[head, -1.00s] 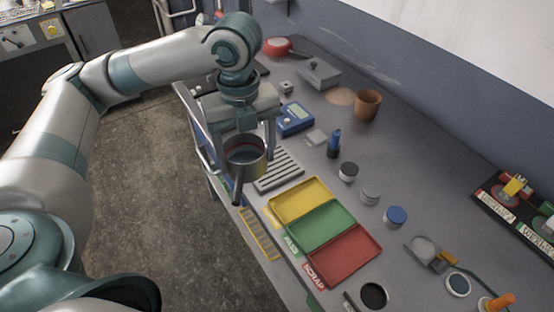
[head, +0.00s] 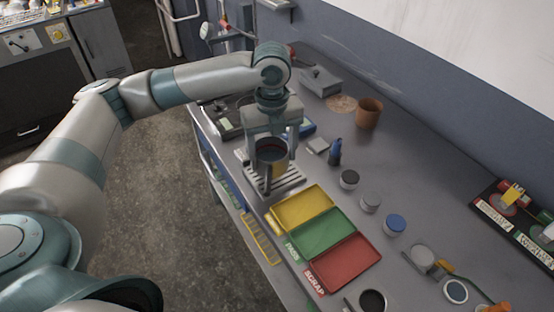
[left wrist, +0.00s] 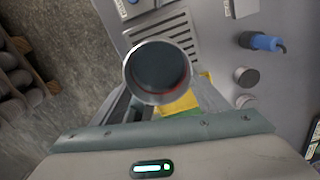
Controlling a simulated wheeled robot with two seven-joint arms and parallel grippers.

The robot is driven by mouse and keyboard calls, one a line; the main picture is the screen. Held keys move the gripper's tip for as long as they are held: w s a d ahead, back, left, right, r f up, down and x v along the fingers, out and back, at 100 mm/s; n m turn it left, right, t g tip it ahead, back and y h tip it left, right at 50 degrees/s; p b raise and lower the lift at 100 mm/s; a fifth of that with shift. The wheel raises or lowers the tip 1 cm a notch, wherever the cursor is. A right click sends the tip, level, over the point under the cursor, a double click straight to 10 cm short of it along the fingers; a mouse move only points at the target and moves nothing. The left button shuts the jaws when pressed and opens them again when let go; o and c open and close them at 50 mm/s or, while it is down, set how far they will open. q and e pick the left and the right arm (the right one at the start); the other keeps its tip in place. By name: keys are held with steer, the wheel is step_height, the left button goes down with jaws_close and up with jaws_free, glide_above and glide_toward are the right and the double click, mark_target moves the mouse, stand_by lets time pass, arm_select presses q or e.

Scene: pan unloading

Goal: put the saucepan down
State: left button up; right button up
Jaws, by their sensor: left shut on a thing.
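The saucepan (head: 272,151) is a small grey metal pot with a dark inside, seen from above. My left gripper (head: 273,162) is shut on it, with the fingers coming down around it. The pan also shows in the left wrist view (left wrist: 158,72), its mouth facing the camera. In the head view the pan overlaps the slotted metal rack (head: 287,185); the rack's slots also show in the left wrist view (left wrist: 163,35), beyond the pan. I cannot tell whether the pan touches the rack. My right gripper is not in view.
Yellow (head: 302,208), green (head: 323,232) and red (head: 343,261) trays lie in front of the rack. A terracotta pot (head: 369,112) stands farther back.

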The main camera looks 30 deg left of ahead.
mark_target(277, 163)
arm_select(q)
steer(key=shift+w+f, duration=0.35)
steer(key=shift+w, duration=0.2)
steer(key=shift+w+f, duration=0.3)
steer(key=shift+w, duration=0.25)
step_height(277, 163, down, 3)
steer(key=shift+s+f+p, duration=0.1)
steer(key=shift+f+p, duration=0.05)
steer(key=shift+p, duration=0.75)
steer(key=shift+f, duration=0.35)
steer(key=o, duration=1.3)
steer(key=shift+f, duration=0.1)
